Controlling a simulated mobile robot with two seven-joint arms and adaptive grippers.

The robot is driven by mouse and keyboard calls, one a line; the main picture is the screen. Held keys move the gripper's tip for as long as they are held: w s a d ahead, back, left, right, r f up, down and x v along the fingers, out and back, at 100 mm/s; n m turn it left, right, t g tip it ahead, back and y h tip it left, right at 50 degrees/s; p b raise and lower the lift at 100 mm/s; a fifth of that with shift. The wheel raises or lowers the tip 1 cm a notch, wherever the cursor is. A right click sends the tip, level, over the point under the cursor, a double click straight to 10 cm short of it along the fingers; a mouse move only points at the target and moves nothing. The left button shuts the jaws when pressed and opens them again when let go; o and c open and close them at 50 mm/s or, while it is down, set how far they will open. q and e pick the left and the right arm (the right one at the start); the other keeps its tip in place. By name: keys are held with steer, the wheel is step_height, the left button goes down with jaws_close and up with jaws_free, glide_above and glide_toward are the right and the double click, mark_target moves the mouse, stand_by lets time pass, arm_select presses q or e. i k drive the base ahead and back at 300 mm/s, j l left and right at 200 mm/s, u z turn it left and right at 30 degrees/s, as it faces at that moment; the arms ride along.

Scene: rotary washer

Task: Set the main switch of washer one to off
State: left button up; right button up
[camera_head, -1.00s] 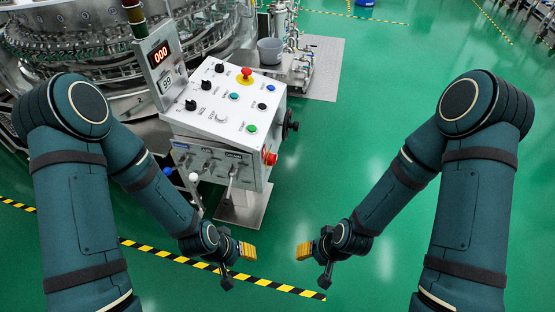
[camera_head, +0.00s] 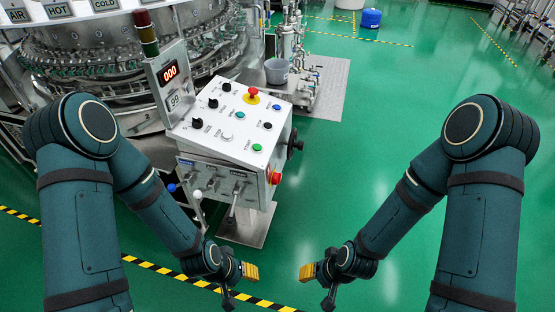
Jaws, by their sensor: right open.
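The washer's white control console (camera_head: 228,138) stands left of centre. Its sloped top carries black rotary switches (camera_head: 197,123), a red mushroom button on a yellow ring (camera_head: 252,95), and green, blue and black buttons. A red knob (camera_head: 274,177) sits at its lower right corner. The small labels are not all readable, so I cannot tell which is the main switch. My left gripper (camera_head: 240,284) is in front of and below the console, open and empty. My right gripper (camera_head: 317,285) is open and empty, right of the left one. Neither touches the console.
A red 000 display (camera_head: 170,74) rises on the console's left. Blue and white ball levers and a dark handwheel (camera_head: 294,143) jut from its sides. The rotary washer (camera_head: 130,60) is behind. Green floor (camera_head: 390,150) to the right is clear; a yellow-black stripe crosses below.

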mark_target(276, 177)
steer(key=i+u, duration=0.2)
steer(key=u, duration=0.2)
steer(key=i+l+u, duration=0.15)
steer(key=u, duration=0.2)
steer(key=i+l+u, duration=0.2)
steer(key=u, duration=0.2)
